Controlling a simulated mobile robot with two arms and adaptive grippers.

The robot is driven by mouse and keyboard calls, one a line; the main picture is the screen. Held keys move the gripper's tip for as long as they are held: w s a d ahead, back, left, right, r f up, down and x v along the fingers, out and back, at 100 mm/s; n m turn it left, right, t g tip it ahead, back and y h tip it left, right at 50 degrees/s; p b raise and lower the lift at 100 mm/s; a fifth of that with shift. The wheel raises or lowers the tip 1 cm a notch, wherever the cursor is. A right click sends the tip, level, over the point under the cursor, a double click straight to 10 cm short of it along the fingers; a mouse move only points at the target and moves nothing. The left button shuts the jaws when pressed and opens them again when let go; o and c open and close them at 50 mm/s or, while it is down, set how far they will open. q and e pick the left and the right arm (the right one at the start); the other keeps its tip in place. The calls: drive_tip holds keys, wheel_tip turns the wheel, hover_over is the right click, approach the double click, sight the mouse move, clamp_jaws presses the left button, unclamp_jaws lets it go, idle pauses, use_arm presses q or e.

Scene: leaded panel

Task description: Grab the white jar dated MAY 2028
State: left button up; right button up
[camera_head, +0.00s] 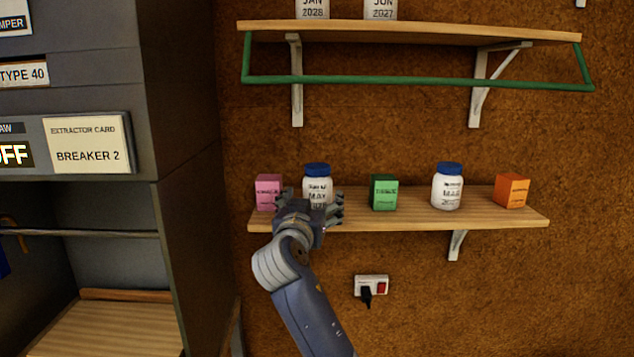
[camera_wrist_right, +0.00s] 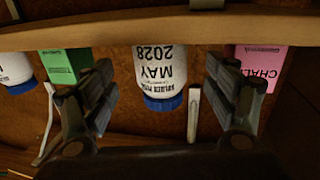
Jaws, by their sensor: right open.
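The white jar with a blue lid labelled MAY 2028 (camera_head: 317,186) stands upright on the lower wooden shelf (camera_head: 400,217). In the right wrist view the jar (camera_wrist_right: 160,68) appears upside down, with its date readable. My right gripper (camera_head: 311,204) is in front of the jar and partly covers its lower part in the head view. In the wrist view the gripper (camera_wrist_right: 158,88) is open, its fingers on either side of the jar with gaps between. The jar is not held. My left gripper is not in view.
A pink chalk box (camera_head: 268,190) stands close left of the jar. A green box (camera_head: 384,192), another white jar (camera_head: 447,188) and an orange box (camera_head: 512,190) stand to the right. A green rail (camera_head: 420,82) hangs under the upper shelf (camera_head: 420,33). A grey cabinet (camera_head: 185,150) is at left.

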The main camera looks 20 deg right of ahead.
sight(315, 196)
drive_tip(key=shift+w+d, duration=0.25)
drive_tip(key=shift+w, duration=0.1)
drive_tip(key=shift+w+d, duration=0.1)
drive_tip(key=shift+w, duration=0.15)
drive_tip(key=p+x, duration=0.3)
drive_tip(key=x, duration=0.1)
drive_tip(key=shift+r, duration=0.1)
drive_tip(key=shift+w+d, duration=0.2)
drive_tip(key=shift+w, duration=0.25)
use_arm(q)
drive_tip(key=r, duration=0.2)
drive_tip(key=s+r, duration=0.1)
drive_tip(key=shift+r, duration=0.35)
use_arm(e)
drive_tip(key=c, duration=1.4)
